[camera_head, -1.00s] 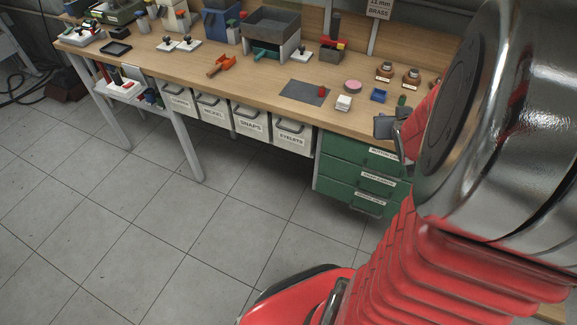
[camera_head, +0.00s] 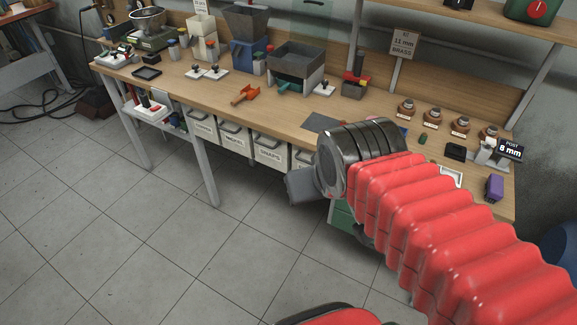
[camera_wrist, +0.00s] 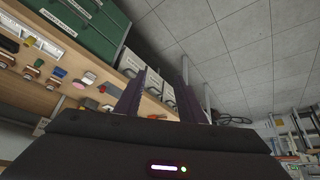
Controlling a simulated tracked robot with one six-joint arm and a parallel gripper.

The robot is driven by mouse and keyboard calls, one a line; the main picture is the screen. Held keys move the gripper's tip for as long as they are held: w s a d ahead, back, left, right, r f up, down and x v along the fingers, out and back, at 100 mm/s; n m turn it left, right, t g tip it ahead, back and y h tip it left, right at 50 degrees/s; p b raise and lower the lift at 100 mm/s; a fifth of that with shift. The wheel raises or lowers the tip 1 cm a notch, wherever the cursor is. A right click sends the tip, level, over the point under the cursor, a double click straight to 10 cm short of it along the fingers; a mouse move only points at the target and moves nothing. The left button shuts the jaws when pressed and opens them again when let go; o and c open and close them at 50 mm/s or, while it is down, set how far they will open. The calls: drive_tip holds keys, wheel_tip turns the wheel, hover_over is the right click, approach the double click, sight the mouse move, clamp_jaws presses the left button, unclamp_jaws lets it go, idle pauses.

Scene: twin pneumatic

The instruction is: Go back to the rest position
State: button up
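My gripper (camera_wrist: 167,68) shows in the wrist view with its two dark fingers apart and nothing between them. In the head view only a grey part of my gripper (camera_head: 301,186) shows past the wrist, in front of the workbench's front edge; its fingers cannot be made out there. My red ribbed arm reaches from the lower right and hides part of the bench. The wooden workbench (camera_head: 215,105) runs across the head view, and its top also shows at the left of the wrist view (camera_wrist: 20,92).
White labelled bins (camera_head: 236,137) hang under the bench front, beside green drawers (camera_head: 342,217) partly hidden by my arm. A grey hopper box (camera_head: 296,62), an orange tool (camera_head: 245,94) and several small parts stand on the bench. The tiled floor (camera_head: 110,245) at the left is clear.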

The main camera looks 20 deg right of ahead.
drive_tip(key=shift+s+a+r+n+g+y, duration=0.15)
drive_tip(key=shift+s+a+n+g+y, duration=0.2)
drive_tip(key=shift+s+a, duration=0.95)
drive_tip(key=shift+w, duration=0.1)
